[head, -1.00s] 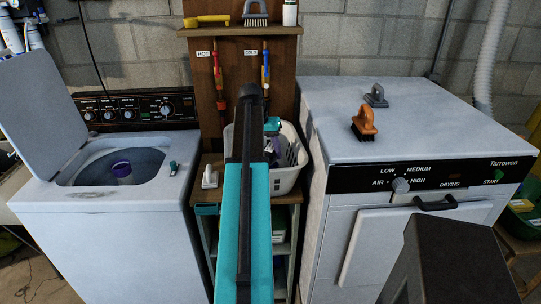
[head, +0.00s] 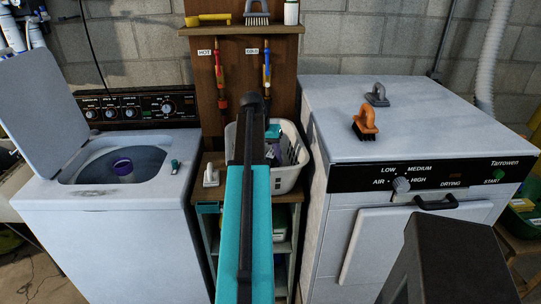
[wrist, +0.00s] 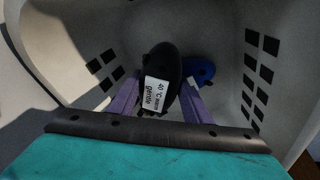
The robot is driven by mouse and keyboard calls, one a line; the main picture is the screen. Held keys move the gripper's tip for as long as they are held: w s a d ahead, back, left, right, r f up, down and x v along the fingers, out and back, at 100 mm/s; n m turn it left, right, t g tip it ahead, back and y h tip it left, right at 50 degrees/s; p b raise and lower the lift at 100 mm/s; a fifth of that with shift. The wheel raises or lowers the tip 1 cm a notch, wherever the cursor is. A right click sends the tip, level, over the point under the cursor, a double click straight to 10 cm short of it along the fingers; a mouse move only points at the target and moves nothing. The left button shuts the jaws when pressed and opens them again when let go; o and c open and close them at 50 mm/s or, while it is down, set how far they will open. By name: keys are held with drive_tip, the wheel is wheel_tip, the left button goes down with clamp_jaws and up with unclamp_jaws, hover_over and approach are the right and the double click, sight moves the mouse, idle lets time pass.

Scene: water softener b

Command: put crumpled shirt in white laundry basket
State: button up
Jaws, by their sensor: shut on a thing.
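The white laundry basket (head: 288,182) stands on a small shelf between the two machines. Its slotted walls also surround the wrist view (wrist: 230,25). My gripper (wrist: 158,98) points down inside the basket, its purple fingers shut on a dark bundle, which I take to be the crumpled shirt (wrist: 163,60). A white label on it reads "40°C warm gentle". A blue item (wrist: 201,71) lies behind the bundle, low in the basket. I cannot tell whether the bundle touches it or the floor. In the head view my arm hides much of the basket.
An open-lidded washer (head: 115,200) stands left, with a purple-topped agitator inside. A dryer (head: 410,115) stands right, with an orange brush (head: 365,124) and a grey brush (head: 377,95) on top. A white item (head: 211,175) sits left of the basket.

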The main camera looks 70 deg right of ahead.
drive_tip(key=o, duration=1.2)
drive_tip(key=shift+c, duration=0.2)
drive_tip(key=shift+r, duration=0.1)
drive_tip(key=shift+w+r, duration=0.1)
drive_tip(key=shift+r, duration=0.35)
drive_tip(key=b+v, duration=0.2)
drive_tip(key=v, duration=0.9)
drive_tip(key=shift+r, duration=0.35)
drive_tip(key=shift+a, duration=0.15)
drive_tip(key=shift+a, duration=0.1)
